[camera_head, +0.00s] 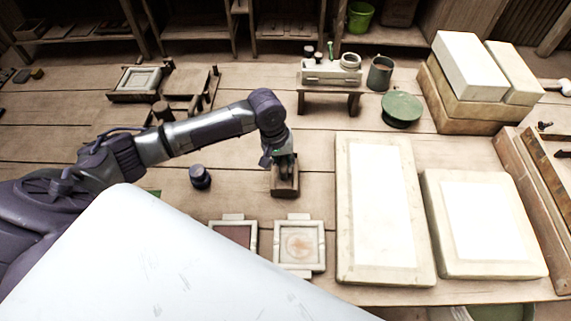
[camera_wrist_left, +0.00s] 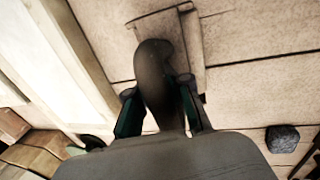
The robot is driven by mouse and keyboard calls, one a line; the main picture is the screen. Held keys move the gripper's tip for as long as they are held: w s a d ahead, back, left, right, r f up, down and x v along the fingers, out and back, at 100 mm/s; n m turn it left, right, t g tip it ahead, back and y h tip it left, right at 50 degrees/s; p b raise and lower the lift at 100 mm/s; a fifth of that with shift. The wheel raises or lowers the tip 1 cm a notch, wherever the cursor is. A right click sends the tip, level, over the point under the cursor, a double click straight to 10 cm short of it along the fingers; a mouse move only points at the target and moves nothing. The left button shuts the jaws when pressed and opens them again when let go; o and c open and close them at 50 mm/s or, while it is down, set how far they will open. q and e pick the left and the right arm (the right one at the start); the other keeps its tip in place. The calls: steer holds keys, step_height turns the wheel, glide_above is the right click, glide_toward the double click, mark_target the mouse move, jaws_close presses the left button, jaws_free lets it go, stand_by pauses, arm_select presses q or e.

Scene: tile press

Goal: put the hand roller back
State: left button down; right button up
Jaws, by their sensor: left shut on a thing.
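My left gripper (camera_head: 284,158) is over a small wooden holder (camera_head: 285,187) in the middle of the bench in the head view. In the left wrist view, its fingers are closed on a dark rounded handle (camera_wrist_left: 156,72), which I take for the hand roller's. A pale wooden piece (camera_wrist_left: 196,52) shows just beyond the handle. The roller's lower part is hidden by the handle and gripper, so I cannot tell whether it touches the holder. My right gripper is not in view.
Two framed tiles (camera_head: 299,265) lie in front of the holder. A dark pot (camera_head: 200,177) stands to its left. A large pale slab (camera_head: 350,255) lies close on its right, with another (camera_head: 432,185) beyond. A wooden stand (camera_head: 332,91) is behind. A pale surface hides the lower left.

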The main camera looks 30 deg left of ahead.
arm_select(q)
steer(key=shift+r, duration=0.1)
steer(key=shift+f, duration=0.65)
stand_by(0.8)
steer(key=c, duration=1)
jaws_free()
steer(key=v, duration=1.2)
